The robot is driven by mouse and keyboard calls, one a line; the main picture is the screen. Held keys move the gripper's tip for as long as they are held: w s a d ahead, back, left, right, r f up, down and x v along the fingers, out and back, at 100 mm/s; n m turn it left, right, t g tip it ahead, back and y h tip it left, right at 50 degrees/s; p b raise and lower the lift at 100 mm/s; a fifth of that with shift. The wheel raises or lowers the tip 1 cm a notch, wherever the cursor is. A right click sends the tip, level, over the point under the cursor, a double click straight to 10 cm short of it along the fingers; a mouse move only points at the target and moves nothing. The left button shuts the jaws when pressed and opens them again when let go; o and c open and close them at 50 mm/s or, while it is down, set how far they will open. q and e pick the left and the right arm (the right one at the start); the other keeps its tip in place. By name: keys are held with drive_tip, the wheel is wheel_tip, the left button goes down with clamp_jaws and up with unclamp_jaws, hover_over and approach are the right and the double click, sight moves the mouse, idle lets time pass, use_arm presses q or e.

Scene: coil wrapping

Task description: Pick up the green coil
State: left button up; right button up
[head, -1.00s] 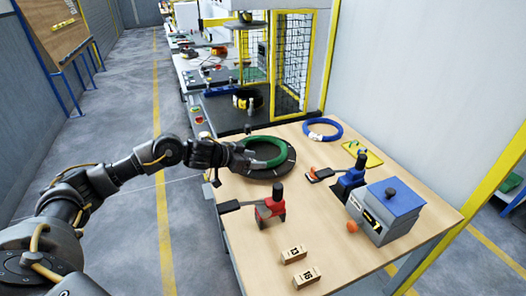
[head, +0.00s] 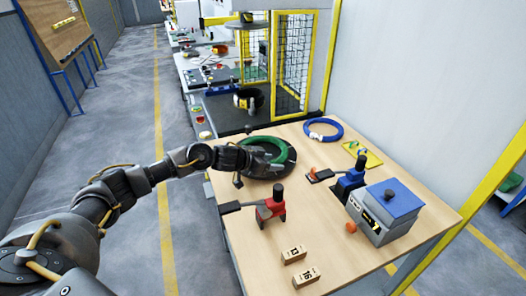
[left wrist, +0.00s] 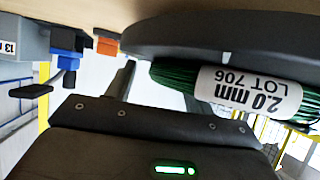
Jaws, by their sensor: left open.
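The green coil (head: 275,145) lies on a round black disc (head: 287,168) at the table's far left corner. My left gripper (head: 256,161) is at the coil's near left side, over the disc's edge, and hides part of the coil. In the left wrist view, the green coil (left wrist: 172,73) carries a white label reading "2.0 mm LOT 706" (left wrist: 248,93), upside down. The left gripper's fingers (left wrist: 160,94) are spread apart, with the coil close beyond them. I cannot tell whether they touch it. The right gripper is not in view.
A blue coil (head: 323,129) lies at the back of the wooden table (head: 330,240). A red clamp tool (head: 270,207), a blue clamp tool (head: 349,180), a grey-blue box (head: 383,215) and numbered blocks (head: 293,255) stand to the right and nearer. A yellow-framed cage (head: 290,85) is behind.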

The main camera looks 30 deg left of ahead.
use_arm(q)
drive_tip(key=shift+c, duration=0.4)
clamp_jaws()
drive_tip(key=shift+r, duration=0.1)
drive_tip(key=shift+w+r, duration=0.1)
drive_tip(key=shift+r, duration=0.5)
wheel_tip(320, 180, up, 2)
drive_tip(key=shift+a+r+b, duration=0.1)
drive_tip(key=shift+b, duration=0.3)
drive_tip(key=a+r, duration=0.1)
drive_tip(key=s+a+r, duration=0.1)
drive_tip(key=r, duration=0.1)
drive_tip(key=s+a+r, duration=0.1)
drive_tip(key=a+r, duration=0.1)
drive_tip(key=shift+a+r+b, duration=0.1)
drive_tip(key=shift+b, duration=0.2)
drive_tip(key=s+a+r+b, duration=0.1)
drive_tip(key=s+a+r, duration=0.3)
drive_tip(key=a, duration=0.4)
drive_tip(key=shift+s+r+b, duration=0.2)
drive_tip(key=shift+s+b, duration=0.05)
drive_tip(key=shift+b, duration=0.15)
